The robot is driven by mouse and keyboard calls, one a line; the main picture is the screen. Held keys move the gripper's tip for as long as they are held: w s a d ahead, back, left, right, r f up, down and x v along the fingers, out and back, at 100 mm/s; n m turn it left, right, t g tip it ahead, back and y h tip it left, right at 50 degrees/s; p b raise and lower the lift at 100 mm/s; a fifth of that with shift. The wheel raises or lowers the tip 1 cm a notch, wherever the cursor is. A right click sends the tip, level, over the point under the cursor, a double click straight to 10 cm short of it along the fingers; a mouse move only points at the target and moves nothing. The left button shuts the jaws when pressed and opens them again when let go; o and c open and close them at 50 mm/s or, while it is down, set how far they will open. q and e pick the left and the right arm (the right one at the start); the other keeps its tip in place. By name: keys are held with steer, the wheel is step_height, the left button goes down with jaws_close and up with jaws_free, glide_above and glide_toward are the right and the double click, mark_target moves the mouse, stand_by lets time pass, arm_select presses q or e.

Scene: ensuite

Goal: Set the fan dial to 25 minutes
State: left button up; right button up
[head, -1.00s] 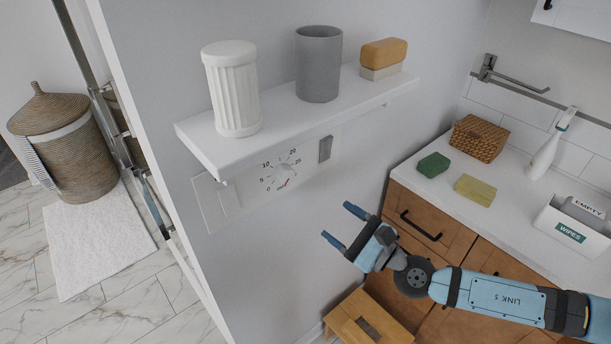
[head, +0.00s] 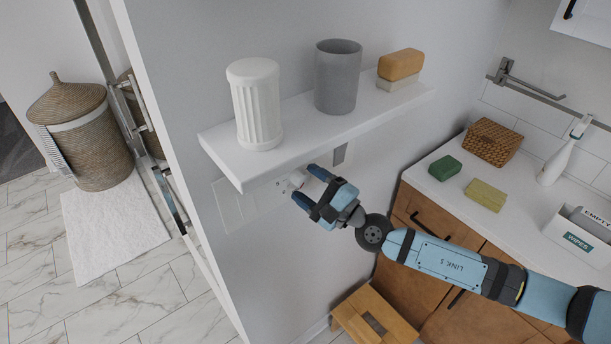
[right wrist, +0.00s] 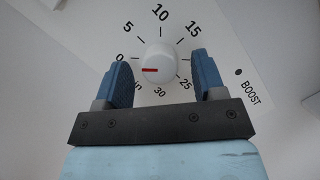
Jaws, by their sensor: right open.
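The fan dial is a white round knob on a wall plate under the shelf. In the right wrist view the knob (right wrist: 158,62) has a red mark on its left side, pointing left near the 0. Numbers 0, 5, 10, 15, 25 and 30 show around it; the 20 is hidden behind a finger. In the head view the knob (head: 296,180) is partly covered by my right gripper (head: 308,186). My right gripper (right wrist: 160,82) is open, its blue fingers on either side of the knob with gaps visible. My left gripper is not in view.
A BOOST label (right wrist: 250,92) is right of the dial. A wooden stool (head: 350,318) stands below.

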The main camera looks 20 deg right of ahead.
steer(key=shift+w+a+r, duration=0.1)
steer(key=shift+w+a, duration=0.2)
steer(key=shift+w, duration=0.15)
steer(key=c, duration=0.9)
